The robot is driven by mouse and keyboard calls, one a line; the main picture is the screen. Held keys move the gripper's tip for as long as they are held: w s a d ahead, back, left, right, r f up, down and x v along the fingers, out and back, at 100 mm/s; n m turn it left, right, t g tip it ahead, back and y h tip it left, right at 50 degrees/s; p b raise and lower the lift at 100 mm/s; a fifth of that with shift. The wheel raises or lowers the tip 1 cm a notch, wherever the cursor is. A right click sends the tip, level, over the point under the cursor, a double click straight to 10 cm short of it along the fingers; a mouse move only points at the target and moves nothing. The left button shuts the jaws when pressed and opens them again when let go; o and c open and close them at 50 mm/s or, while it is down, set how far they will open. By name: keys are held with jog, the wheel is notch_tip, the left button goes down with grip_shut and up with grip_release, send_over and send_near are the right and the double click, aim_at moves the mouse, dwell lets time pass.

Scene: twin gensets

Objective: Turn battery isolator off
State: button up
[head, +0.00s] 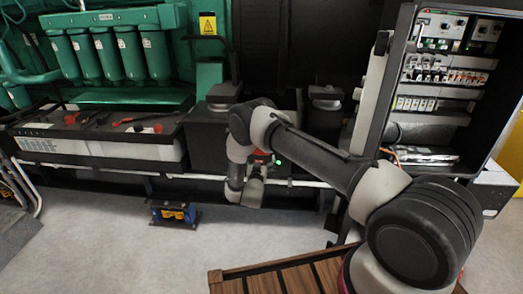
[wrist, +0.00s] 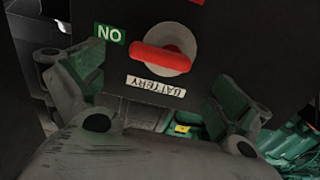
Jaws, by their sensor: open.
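The battery isolator has a red handle (wrist: 163,57) on a round grey base, set in a dark panel (wrist: 240,45). The wrist view shows it upside down. The handle lies nearly level in the picture, its left end near a green label (wrist: 110,34) that reads ON inverted. A white BATTERY label (wrist: 156,86) is beside it, and a red patch (wrist: 197,2) is cut off at the top edge. My gripper (wrist: 155,82) is open, with one finger at each side of the switch; neither visibly touches the handle. In the head view my arm hides most of the switch area.
A battery bank (head: 100,148) with red-capped terminals is at left, below green filters (head: 105,52). An open electrical cabinet (head: 385,85) stands at right. A small blue and yellow unit (head: 174,213) and a slatted wooden pallet (head: 285,275) are on the grey floor.

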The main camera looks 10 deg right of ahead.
aim_at(261, 153)
jog(key=x, duration=0.6)
jog(key=shift+w, duration=0.2)
jog(key=c, duration=1)
